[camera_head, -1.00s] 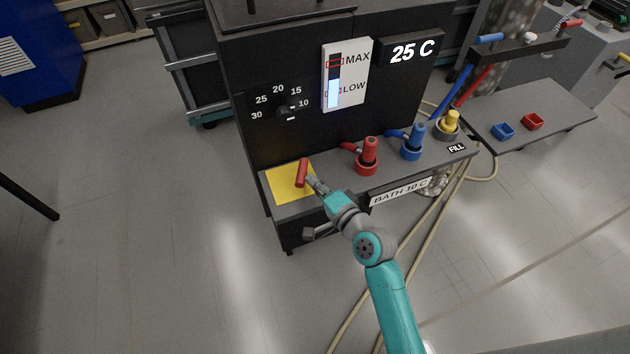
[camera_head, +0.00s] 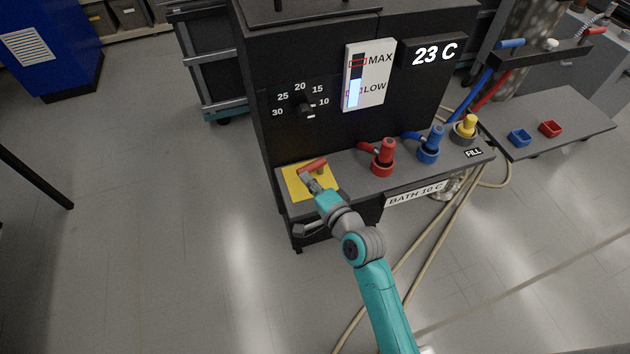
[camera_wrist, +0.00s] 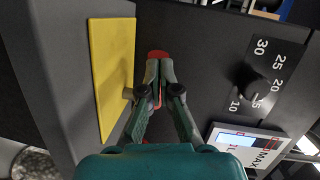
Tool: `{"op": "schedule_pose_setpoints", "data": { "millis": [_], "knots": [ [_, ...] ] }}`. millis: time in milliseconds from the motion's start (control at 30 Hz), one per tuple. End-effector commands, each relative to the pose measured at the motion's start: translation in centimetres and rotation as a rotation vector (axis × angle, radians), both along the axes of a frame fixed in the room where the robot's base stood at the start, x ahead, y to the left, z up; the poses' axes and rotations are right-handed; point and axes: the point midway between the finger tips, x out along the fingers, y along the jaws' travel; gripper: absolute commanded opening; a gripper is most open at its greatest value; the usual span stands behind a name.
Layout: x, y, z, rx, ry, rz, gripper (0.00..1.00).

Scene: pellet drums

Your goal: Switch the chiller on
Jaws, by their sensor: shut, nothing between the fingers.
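The chiller (camera_head: 270,60) is a dark cabinet with a front ledge. Its display (camera_head: 434,55) reads 23 C. A red-handled lever (camera_head: 313,165) sits on a yellow plate (camera_head: 297,190) at the ledge's left end, its handle lying crosswise to the right. My gripper (camera_head: 309,178) is shut and empty, right at the lever. In the wrist view, the red handle (camera_wrist: 158,53) shows just beyond my fingertips (camera_wrist: 160,66), which partly hide it. I cannot tell whether they touch it. The yellow plate (camera_wrist: 112,75) is left of the fingers there.
A dial knob (camera_head: 305,110) and a level gauge (camera_head: 367,75) are on the panel. Red (camera_head: 384,157), blue (camera_head: 431,144) and yellow (camera_head: 466,128) fittings stand along the ledge to the right. A label (camera_head: 416,191) reads BATH 10 C. Hoses run over the floor; open floor is at left.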

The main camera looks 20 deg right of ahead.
Motion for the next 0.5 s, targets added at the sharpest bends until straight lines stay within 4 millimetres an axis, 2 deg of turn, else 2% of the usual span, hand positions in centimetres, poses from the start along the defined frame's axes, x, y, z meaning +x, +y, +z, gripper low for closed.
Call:
{"op": "schedule_pose_setpoints", "data": {
  "millis": [500],
  "knots": [
    [1.5,1.1,0.0,0.0,0.0,0.001,0.0]
  ]
}}
